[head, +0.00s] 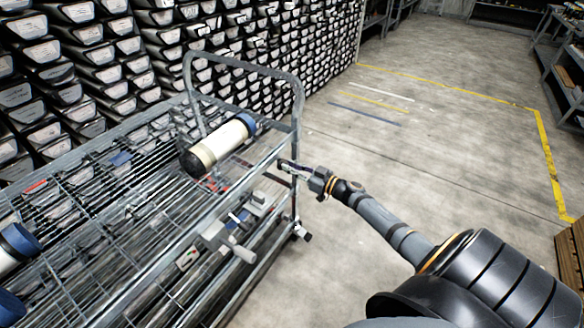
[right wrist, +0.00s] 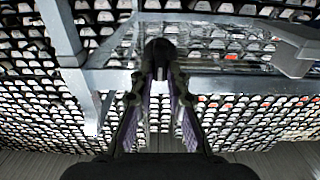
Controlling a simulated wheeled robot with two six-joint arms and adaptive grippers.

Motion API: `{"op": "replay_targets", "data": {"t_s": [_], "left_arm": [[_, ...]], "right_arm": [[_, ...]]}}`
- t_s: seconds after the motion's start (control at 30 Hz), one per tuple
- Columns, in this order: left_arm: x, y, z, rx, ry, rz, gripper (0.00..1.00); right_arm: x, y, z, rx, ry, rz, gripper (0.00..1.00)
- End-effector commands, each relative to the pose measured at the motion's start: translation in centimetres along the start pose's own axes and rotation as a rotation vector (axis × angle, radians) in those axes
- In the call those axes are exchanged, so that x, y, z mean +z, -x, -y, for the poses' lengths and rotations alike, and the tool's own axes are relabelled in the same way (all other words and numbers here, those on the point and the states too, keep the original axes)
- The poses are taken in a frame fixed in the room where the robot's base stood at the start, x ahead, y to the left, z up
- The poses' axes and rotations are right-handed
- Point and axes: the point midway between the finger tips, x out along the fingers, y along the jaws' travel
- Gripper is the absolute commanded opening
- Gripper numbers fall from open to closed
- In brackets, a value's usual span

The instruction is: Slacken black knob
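The black knob (right wrist: 160,50) shows in the right wrist view, just ahead of and between my right gripper's fingertips, below a grey cart rail. My right gripper (right wrist: 160,80) has a finger on each side of the knob, with a gap between the purple pads. Whether the pads press on the knob cannot be told. In the head view my right gripper (head: 287,165) is at the right end post of the wire cart (head: 298,105). The knob cannot be made out there. My left gripper is not in view.
A white cylinder with blue and dark ends (head: 222,143) lies on the cart. Blue-ended cylinders (head: 14,245) lie at the left edge. A grey clamp-like fitting (head: 228,240) sits on the cart's near side. Racks of core liners (head: 75,60) stand behind. The floor (head: 440,140) to the right is clear.

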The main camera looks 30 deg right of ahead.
Motion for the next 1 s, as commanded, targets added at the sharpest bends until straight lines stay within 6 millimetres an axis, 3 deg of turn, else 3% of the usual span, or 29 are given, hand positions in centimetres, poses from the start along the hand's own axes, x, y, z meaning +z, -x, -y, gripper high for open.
{"op": "replay_targets", "data": {"t_s": [0.47, 1.0], "left_arm": [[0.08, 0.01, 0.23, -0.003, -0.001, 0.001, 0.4], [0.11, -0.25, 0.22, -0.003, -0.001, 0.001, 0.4]], "right_arm": [[0.05, 0.04, 0.09, -0.001, 0.046, 0.001, 0.0], [0.29, 0.07, 0.52, -0.001, 0.479, 0.001, 0.0]]}}
